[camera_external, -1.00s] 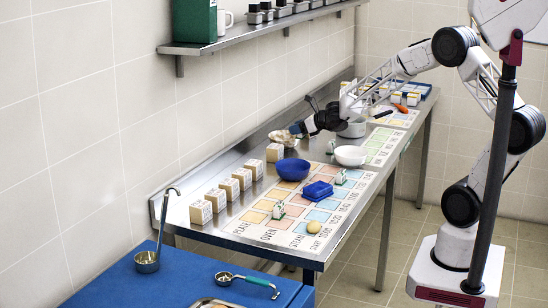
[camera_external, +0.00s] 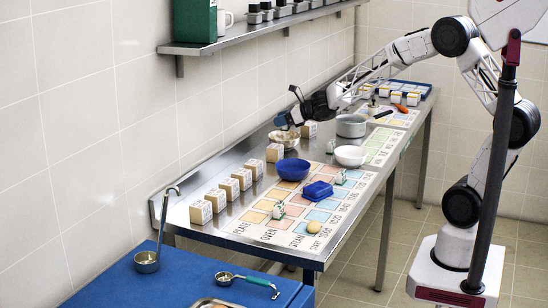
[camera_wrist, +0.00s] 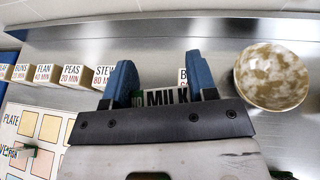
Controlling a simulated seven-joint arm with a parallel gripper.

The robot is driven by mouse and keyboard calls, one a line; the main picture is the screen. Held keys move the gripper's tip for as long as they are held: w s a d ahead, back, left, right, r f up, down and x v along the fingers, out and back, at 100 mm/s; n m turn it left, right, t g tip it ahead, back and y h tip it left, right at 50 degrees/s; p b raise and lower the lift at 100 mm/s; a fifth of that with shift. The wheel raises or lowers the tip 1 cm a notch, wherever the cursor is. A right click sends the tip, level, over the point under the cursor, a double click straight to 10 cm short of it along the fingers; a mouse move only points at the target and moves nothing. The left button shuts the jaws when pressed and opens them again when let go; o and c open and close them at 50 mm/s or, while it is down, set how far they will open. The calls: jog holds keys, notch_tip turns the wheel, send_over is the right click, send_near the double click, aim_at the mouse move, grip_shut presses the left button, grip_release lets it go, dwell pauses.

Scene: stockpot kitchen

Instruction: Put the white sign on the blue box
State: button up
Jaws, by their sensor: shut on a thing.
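My gripper (camera_external: 284,121) is over the back part of the steel table, near the wall. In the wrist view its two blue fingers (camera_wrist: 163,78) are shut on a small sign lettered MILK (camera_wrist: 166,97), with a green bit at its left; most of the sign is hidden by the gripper. The held sign cannot be made out in the external view. A blue box (camera_external: 318,190) sits on the coloured grid mat, nearer the front of the table and well apart from my gripper. Other small white-and-green signs (camera_external: 278,210) stand on the mat.
A row of labelled boxes (camera_external: 241,178) lines the wall side. A blue bowl (camera_external: 293,169), white bowl (camera_external: 350,156), grey pot (camera_external: 351,126) and mottled bowl (camera_wrist: 272,75) stand about. A blue tray (camera_external: 414,87) is at the far end. A shelf (camera_external: 262,27) runs above.

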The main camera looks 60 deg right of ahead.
jog(key=a+n+g+y, duration=0.6)
jog(key=a+n+y, duration=0.3)
jog(key=a, duration=3.8)
jog(key=s+a+n+g+y, duration=0.1)
jog(key=s+a+n+g, duration=0.1)
jog(key=s+a, duration=0.65)
jog(key=s+a+n+g, duration=0.2)
jog(key=s+a+g, duration=0.1)
jog(key=a, duration=1)
jog(key=s+a+n+g+y, duration=0.1)
jog(key=s+a+n+g, duration=0.15)
jog(key=s+a, duration=0.55)
jog(key=f, duration=0.4)
jog(key=w+a+f, duration=0.1)
jog(key=f, duration=0.3)
jog(key=w+a+f, duration=0.1)
jog(key=f, duration=0.4)
jog(key=shift+a, duration=0.25)
jog(key=w+a, duration=0.3)
jog(key=a, duration=0.1)
jog(key=w+a+f, duration=0.1)
jog(key=w+a, duration=0.2)
jog(key=w, duration=0.1)
jog(key=w+a, duration=0.4)
jog(key=shift+a+f, duration=0.2)
jog(key=shift+a, duration=0.1)
